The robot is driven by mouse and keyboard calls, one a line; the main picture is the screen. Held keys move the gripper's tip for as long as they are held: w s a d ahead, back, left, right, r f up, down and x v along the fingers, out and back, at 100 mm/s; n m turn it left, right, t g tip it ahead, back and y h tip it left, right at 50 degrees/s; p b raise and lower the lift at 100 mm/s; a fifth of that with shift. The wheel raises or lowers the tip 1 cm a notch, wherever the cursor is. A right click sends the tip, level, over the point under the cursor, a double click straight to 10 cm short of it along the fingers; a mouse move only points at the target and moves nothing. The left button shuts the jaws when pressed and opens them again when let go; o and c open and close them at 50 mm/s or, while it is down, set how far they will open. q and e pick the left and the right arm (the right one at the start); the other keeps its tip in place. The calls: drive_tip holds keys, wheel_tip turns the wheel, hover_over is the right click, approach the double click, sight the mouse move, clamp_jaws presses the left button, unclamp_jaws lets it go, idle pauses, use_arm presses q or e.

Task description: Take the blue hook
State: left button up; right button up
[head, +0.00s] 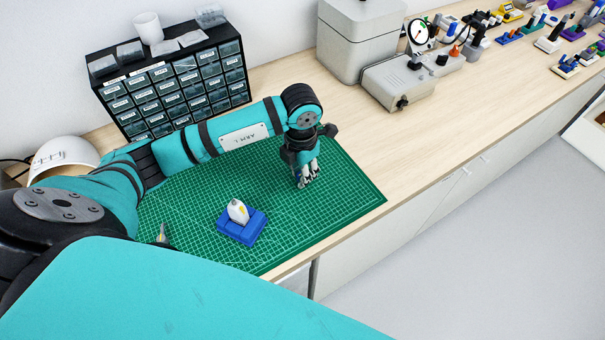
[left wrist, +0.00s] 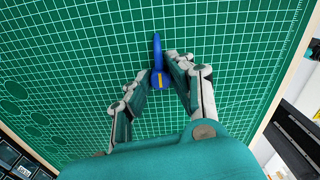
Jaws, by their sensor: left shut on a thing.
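The blue hook (left wrist: 157,54) shows in the left wrist view as a slim blue piece with a thicker end bearing a yellow mark. My left gripper (left wrist: 161,74) is shut on that thicker end, a finger on each side, and the slim end sticks out past the fingertips. In the head view my left gripper (head: 308,178) points down over the right part of the green mat; the hook is mostly hidden there by the fingers. I cannot tell whether the hook touches the mat. My right gripper is not in view.
A blue stand (head: 251,231) holding a white piece (head: 238,211) sits on the green cutting mat (head: 345,199). A small pale piece (head: 162,233) is partly hidden by my arm. A drawer cabinet (head: 172,92) stands behind, with a gauge (head: 419,33) and grey boxes farther right.

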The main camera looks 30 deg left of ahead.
use_arm(q)
drive_tip(key=shift+r+b, duration=0.4)
drive_tip(key=shift+r, duration=0.15)
wheel_tip(320, 180, up, 2)
drive_tip(key=shift+w+r+b, duration=0.1)
drive_tip(key=shift+r+b, duration=0.05)
drive_tip(key=shift+b, duration=0.45)
drive_tip(key=s+d+b, duration=0.1)
drive_tip(key=s, duration=0.3)
drive_tip(key=s+d+r+b, duration=0.1)
drive_tip(key=s+d, duration=0.1)
drive_tip(key=s, duration=0.3)
drive_tip(key=s+d+b, duration=0.1)
drive_tip(key=s+d, duration=0.1)
drive_tip(key=s, duration=0.3)
drive_tip(key=shift+s+d+r+b, duration=0.25)
drive_tip(key=shift+b, duration=0.1)
drive_tip(key=shift+s+d+r, duration=0.1)
drive_tip(key=shift+s+r, duration=0.15)
drive_tip(key=shift+s, duration=0.1)
drive_tip(key=shift+r+p, duration=1.05)
drive_tip(key=shift+r, duration=0.3)
